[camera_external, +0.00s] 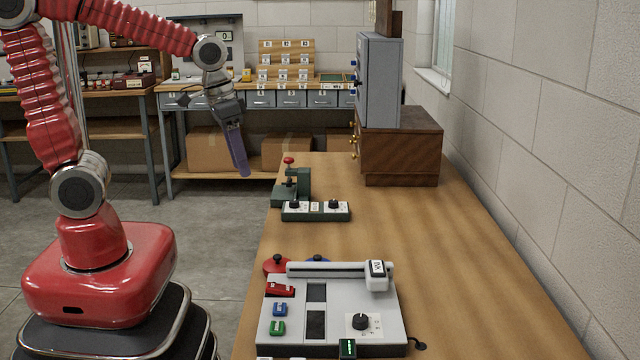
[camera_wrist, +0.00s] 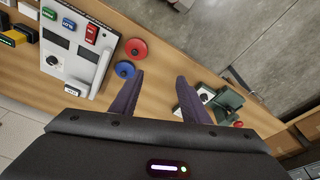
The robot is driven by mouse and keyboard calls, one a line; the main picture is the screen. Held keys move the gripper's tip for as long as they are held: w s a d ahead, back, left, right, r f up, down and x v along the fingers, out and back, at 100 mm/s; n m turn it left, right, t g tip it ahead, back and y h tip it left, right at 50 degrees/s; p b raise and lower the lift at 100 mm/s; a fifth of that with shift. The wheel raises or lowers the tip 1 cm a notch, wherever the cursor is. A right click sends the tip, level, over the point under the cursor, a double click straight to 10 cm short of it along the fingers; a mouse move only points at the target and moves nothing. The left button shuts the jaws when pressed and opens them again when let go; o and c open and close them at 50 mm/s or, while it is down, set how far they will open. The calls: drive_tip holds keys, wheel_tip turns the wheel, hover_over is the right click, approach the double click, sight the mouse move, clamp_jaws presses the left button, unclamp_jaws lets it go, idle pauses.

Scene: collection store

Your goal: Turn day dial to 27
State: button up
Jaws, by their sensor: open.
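A green dial box (camera_external: 315,217) with two black knobs on white plates sits on the wooden bench, its left knob (camera_external: 295,204) and right knob (camera_external: 333,205) apart. Their markings are too small to read, so I cannot tell which is the day dial. A green press (camera_external: 290,186) with a red top stands just behind. My gripper (camera_external: 240,172) hangs in the air left of the press, beyond the bench edge, touching nothing. In the wrist view my gripper (camera_wrist: 160,75) is open and empty; its right finger partly hides the dial box (camera_wrist: 187,98) beside the press (camera_wrist: 229,101).
A grey console (camera_external: 290,333) with a slide bar, coloured switches and a black knob (camera_external: 361,322) sits at the bench front. Red (camera_wrist: 135,48) and blue (camera_wrist: 125,69) discs lie beside it. A grey cabinet (camera_external: 379,80) on a wooden chest (camera_external: 400,150) stands behind. The bench's right side is clear.

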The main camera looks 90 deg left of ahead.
drive_tip(key=w+a+f+n+g, duration=0.1)
drive_tip(key=w+a+f+n, duration=0.15)
drive_tip(key=a, duration=0.25)
drive_tip(key=w+a+f+n+g, duration=0.1)
drive_tip(key=w+a+n, duration=0.15)
drive_tip(key=a, duration=0.35)
drive_tip(key=n, duration=1.7)
hover_over(294, 201)
drive_tip(key=shift+w+f+h, duration=0.1)
drive_tip(key=shift+f+h, duration=0.3)
drive_tip(key=shift+f, duration=1.2)
drive_tip(key=shift+f, duration=0.15)
wheel_tip(294, 201, down, 14)
drive_tip(key=shift+r, duration=0.2)
drive_tip(key=shift+c, duration=0.3)
